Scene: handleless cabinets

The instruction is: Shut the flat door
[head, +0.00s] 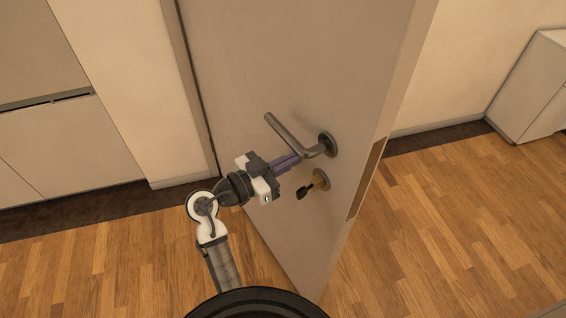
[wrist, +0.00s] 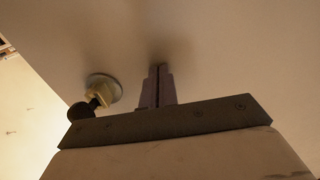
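The flat door (head: 285,65) is a plain beige panel and stands open at an angle, with its free edge towards the right. A metal lever handle (head: 290,134) is on its near face, with a lock and key (head: 319,182) below it. My gripper (head: 294,160) is by the door face, just under the lever in the head view. In the wrist view its purple fingers (wrist: 158,82) are together with nothing between them. They point at the door panel (wrist: 225,55), their tips at or very near it; I cannot tell if they touch. The lock and key (wrist: 99,92) show to their left.
Pale cabinets (head: 60,135) stand along the wall at left. A white cabinet (head: 535,85) stands at the far right. The wooden floor (head: 450,220) is clear on the right beyond the door edge.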

